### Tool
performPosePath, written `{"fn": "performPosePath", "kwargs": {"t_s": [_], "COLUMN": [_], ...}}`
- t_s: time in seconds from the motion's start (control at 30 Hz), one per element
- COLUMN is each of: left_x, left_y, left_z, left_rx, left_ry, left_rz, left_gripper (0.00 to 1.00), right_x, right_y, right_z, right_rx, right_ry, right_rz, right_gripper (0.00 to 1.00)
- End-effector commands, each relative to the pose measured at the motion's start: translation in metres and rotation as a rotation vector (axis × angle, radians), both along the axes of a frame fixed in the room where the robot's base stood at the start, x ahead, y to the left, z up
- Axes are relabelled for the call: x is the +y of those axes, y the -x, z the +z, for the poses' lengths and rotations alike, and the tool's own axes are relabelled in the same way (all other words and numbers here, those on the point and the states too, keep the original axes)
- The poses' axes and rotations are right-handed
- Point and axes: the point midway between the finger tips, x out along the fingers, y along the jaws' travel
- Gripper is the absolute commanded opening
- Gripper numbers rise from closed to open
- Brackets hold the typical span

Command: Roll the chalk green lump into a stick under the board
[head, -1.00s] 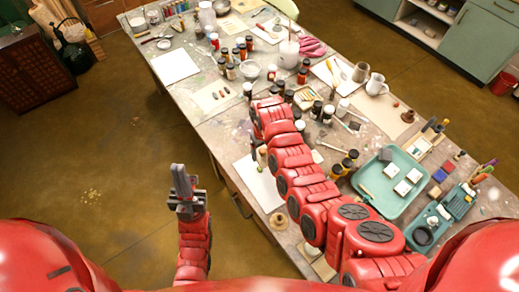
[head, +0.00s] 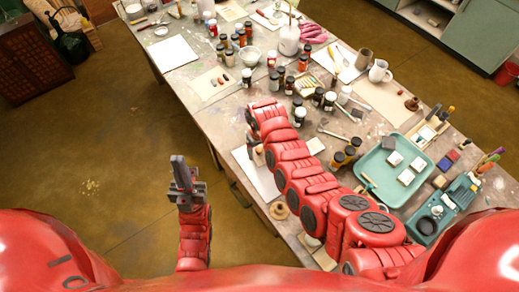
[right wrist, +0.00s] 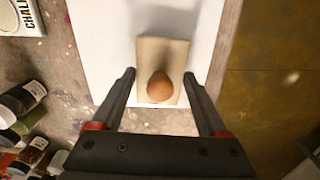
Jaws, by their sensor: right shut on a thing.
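In the right wrist view, a pale beige board (right wrist: 152,55) with a round brown knob (right wrist: 160,88) lies between the two fingers of my right gripper (right wrist: 160,78). The board is over a white sheet (right wrist: 112,45), which also shows in the head view (head: 262,178). I cannot tell whether the board touches the sheet. No chalk green lump shows; anything under the board is hidden. My right arm hides most of the gripper in the head view. My left gripper (head: 181,172) is raised off the table's left side, empty.
In the head view, a teal tray (head: 385,190) and several jars stand right of my right arm. The table's left edge is close to the sheet.

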Motion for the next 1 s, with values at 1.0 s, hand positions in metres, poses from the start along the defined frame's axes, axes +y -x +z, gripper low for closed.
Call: {"fn": "performPosePath", "kwargs": {"t_s": [1.0], "left_x": [0.0000], "left_y": [0.0000], "left_z": [-0.0060], "left_rx": [0.000], "left_ry": [0.000], "left_rz": [0.000], "left_gripper": [0.00], "right_x": [0.0001], "right_y": [0.0001], "right_z": [-0.0073], "right_rx": [0.000], "right_ry": [0.000], "right_rz": [0.000], "right_gripper": [0.41]}}
